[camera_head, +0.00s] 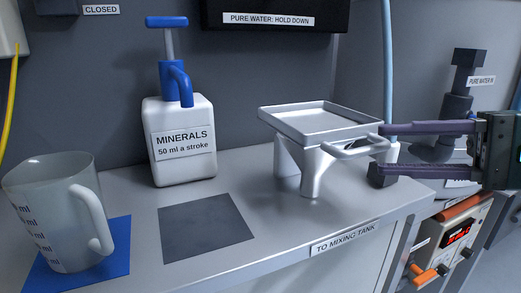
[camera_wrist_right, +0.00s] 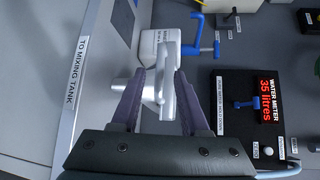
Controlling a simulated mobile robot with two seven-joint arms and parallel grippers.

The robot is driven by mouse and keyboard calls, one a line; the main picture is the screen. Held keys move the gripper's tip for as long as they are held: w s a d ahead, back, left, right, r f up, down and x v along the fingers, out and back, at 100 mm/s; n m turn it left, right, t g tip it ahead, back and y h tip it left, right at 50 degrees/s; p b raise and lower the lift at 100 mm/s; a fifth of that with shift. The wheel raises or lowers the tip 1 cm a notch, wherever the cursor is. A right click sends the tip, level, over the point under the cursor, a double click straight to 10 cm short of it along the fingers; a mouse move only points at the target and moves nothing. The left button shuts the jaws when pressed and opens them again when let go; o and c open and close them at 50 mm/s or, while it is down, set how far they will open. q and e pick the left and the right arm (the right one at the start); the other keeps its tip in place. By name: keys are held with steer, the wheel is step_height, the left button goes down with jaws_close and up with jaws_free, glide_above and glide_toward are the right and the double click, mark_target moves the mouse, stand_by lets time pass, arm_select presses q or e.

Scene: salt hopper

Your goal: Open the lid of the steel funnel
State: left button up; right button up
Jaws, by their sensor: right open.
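The steel funnel (camera_head: 312,160) stands on the bench above the "TO MIXING TANK" label. Its square, rimmed lid (camera_head: 318,119) lies flat on top, and a looped handle (camera_head: 358,149) sticks out from its right front edge. My right gripper (camera_head: 382,152) is open, coming in from the right, with its purple fingers near the handle's outer end. In the right wrist view the handle (camera_wrist_right: 168,88) shows between the two spread fingers of my right gripper (camera_wrist_right: 159,76); I cannot tell whether they touch it. My left gripper is not in view.
A white minerals bottle (camera_head: 182,140) with a blue pump stands left of the funnel, behind a dark mat (camera_head: 206,226). A clear jug (camera_head: 55,215) stands on a blue mat (camera_head: 119,262). A light-blue hose (camera_head: 388,70) hangs behind the gripper. The bench edge lies in front.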

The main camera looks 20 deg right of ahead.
mark_target(325, 129)
steer(key=x, duration=0.7)
steer(key=shift+a, duration=0.2)
steer(key=shift+w, duration=0.1)
jaws_close()
steer(key=shift+f, duration=0.15)
